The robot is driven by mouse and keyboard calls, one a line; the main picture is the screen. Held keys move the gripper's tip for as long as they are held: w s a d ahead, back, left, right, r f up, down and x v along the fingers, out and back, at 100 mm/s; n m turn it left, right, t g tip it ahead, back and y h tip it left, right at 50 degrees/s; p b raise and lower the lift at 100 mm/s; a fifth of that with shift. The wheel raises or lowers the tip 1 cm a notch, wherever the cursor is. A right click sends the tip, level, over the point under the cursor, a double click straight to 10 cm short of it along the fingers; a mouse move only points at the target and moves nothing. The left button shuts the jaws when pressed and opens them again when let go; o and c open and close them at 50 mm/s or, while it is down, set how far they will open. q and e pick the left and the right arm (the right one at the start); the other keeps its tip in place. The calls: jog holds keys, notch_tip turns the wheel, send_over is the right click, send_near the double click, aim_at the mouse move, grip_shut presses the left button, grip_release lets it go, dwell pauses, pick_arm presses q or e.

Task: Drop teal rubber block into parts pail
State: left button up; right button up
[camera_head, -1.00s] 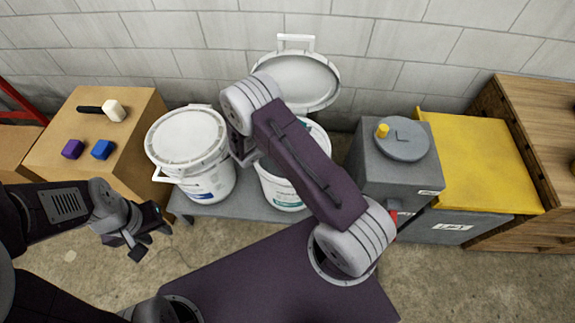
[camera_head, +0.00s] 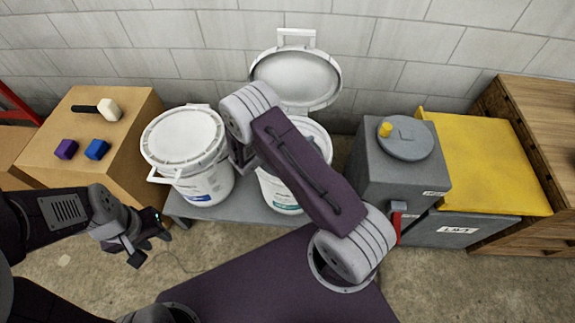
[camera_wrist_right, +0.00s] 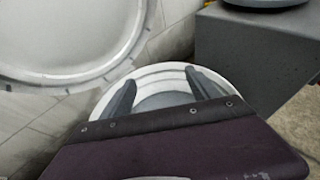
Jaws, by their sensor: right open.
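No teal rubber block shows in either view. An open white pail (camera_head: 283,192) with a teal-printed label stands on a low grey platform, its lid (camera_head: 297,78) raised behind it. My right arm covers part of its mouth in the head view. In the right wrist view, my right gripper (camera_wrist_right: 160,88) is open, its fingers apart over the pail's round mouth (camera_wrist_right: 152,76), with no block between them. The pail's inside is mostly hidden. My left gripper (camera_head: 149,246) hangs over the floor in front of the cardboard box, fingers apart and empty.
A closed white pail (camera_head: 184,138) stands left of the open one. The cardboard box (camera_head: 62,165) holds a purple block (camera_head: 66,149), a blue block (camera_head: 97,149) and a mallet (camera_head: 109,109). A grey bin (camera_head: 395,165) and yellow-topped cabinet (camera_head: 485,165) stand right.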

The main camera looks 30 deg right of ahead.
jog(key=p+v, duration=0.1)
jog(key=v, duration=0.7)
jog(key=shift+a, duration=0.4)
jog(key=shift+s+r, duration=0.1)
jog(key=shift+r, duration=0.05)
jog(key=d+r+m+g, duration=0.3)
jog(key=d+r+m, duration=0.2)
jog(key=d+r, duration=0.3)
jog(key=s+r+m+g+y, duration=0.2)
jog(key=s+m+g+y, duration=0.3)
jog(key=s, duration=0.6)
jog(key=s+a+f+m+t+y, duration=0.2)
jog(key=s+a+m+y, duration=0.15)
jog(key=a+m, duration=0.25)
jog(key=s+a+f+m+t+y, duration=0.2)
jog(key=a+m+y, duration=0.2)
jog(key=a+m, duration=0.3)
notch_tip(320, 180, up, 17)
jog(key=p, duration=1.7)
jog(key=shift+w+f, duration=0.15)
jog(key=shift+w, duration=0.1)
